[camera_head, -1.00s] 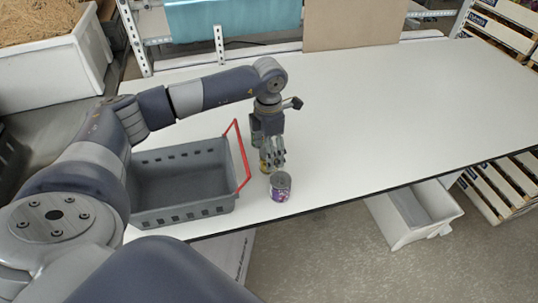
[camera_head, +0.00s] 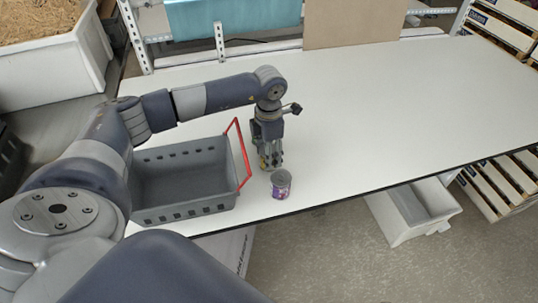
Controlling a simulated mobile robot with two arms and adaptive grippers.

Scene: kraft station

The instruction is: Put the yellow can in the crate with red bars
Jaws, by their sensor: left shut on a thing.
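The grey crate with a red bar (camera_head: 185,211) stands on the white table at the left, its inside empty where I can see. The red bar (camera_head: 239,152) rises at its right end. My left gripper (camera_head: 270,161) points down just right of the red bar. It is shut on the yellow can (camera_head: 263,162), of which only a small yellow patch shows; the fingers hide the rest. I cannot tell whether the can touches the table. My right gripper is not in view.
A purple can with a grey top (camera_head: 281,186) stands upright near the table's front edge, just in front of my left gripper. The white table (camera_head: 400,110) is clear to the right. A white bin (camera_head: 415,215) sits below the table. A brown board (camera_head: 350,22) stands at the back.

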